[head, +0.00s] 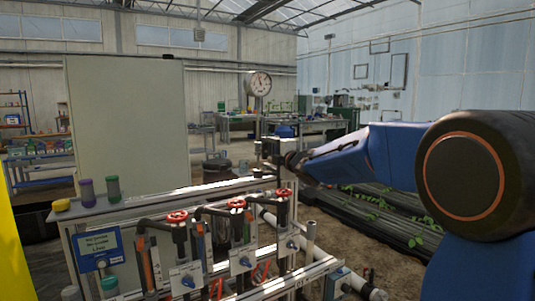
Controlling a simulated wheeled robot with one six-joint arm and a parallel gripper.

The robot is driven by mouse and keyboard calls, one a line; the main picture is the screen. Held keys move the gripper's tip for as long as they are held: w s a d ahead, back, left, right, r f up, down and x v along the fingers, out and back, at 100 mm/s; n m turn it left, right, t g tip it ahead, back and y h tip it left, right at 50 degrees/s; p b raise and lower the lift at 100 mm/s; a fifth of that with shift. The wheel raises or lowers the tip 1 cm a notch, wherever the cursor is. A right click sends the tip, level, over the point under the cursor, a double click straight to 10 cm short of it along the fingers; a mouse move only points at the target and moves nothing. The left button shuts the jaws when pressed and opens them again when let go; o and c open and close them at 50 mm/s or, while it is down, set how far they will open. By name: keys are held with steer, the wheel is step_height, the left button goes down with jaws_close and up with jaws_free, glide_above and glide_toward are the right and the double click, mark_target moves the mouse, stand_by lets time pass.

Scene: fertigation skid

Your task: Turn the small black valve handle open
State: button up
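The fertigation skid (165,203) stands low in front of me, with a row of pipes and valves. Three red handwheels (236,203) sit on dark valve bodies. Dark bent parts run to the left of the handwheels; one dark bent part (152,224) is at the nearest valve. I cannot tell which dark part is the small black valve handle. My blue arm reaches in from the right. My gripper (284,160) is at its far end, over the far part of the skid, beyond the handwheels. Its fingers are too small and dark to read.
Blue knobs (245,262) on pale plates sit below the valves. A blue sign (98,248) is at the skid's left. Purple (87,192) and green (113,188) bottles and a yellow object (61,205) stand on its top. Plant beds (375,215) lie right.

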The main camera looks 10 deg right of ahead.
steer(key=shift+s, duration=0.1)
steer(key=v, duration=1.7)
steer(key=shift+r, duration=0.1)
